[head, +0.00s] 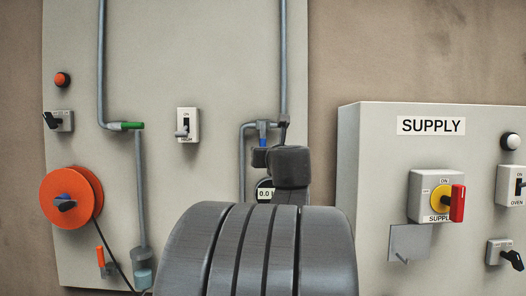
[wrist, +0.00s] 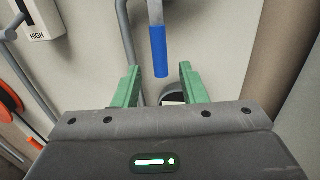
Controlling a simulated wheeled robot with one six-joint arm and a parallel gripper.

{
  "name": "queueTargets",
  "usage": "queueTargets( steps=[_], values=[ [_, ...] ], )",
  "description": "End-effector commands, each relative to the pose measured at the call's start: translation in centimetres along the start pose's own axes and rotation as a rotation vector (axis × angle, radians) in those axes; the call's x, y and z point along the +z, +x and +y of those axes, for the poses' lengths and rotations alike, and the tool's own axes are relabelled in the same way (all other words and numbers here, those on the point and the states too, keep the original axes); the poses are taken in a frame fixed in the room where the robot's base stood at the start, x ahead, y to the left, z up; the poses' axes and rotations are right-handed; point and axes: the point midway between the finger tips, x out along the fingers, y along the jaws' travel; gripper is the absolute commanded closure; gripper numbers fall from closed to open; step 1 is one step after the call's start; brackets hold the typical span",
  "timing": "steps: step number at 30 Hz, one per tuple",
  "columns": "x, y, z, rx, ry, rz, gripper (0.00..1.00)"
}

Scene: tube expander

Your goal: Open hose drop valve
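A valve with a blue lever handle (head: 262,131) is on the pipe at the middle of the wall panel. In the wrist view the blue handle (wrist: 159,50) hangs down from a grey stem. My gripper (wrist: 160,72) is open, with one green finger on each side of the handle's lower end and visible gaps. I cannot tell whether the handle lies in depth between the fingers. Another valve with a green lever (head: 126,126) lies sideways on the left pipe. In the head view my arm hides the fingers. No label names the hose drop valve.
A gauge (head: 265,193) reading about 0.0 is partly hidden behind my arm. A switch box (head: 187,125) is left of the blue valve. An orange reel (head: 68,198) hangs at the left. The SUPPLY cabinet (head: 374,140) with a red rotary handle (head: 457,203) juts out at the right.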

Motion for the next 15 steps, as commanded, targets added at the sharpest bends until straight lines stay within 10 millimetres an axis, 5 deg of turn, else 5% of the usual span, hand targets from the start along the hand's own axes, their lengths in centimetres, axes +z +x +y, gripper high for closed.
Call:
queueTargets(
  steps=[7,15],
  values=[
    [0.0,4.4,0.1,0.002,0.002,0.002,0.62],
    [0.1,6.7,0.0,0.0,0.0,0.0,0.62]
  ],
)
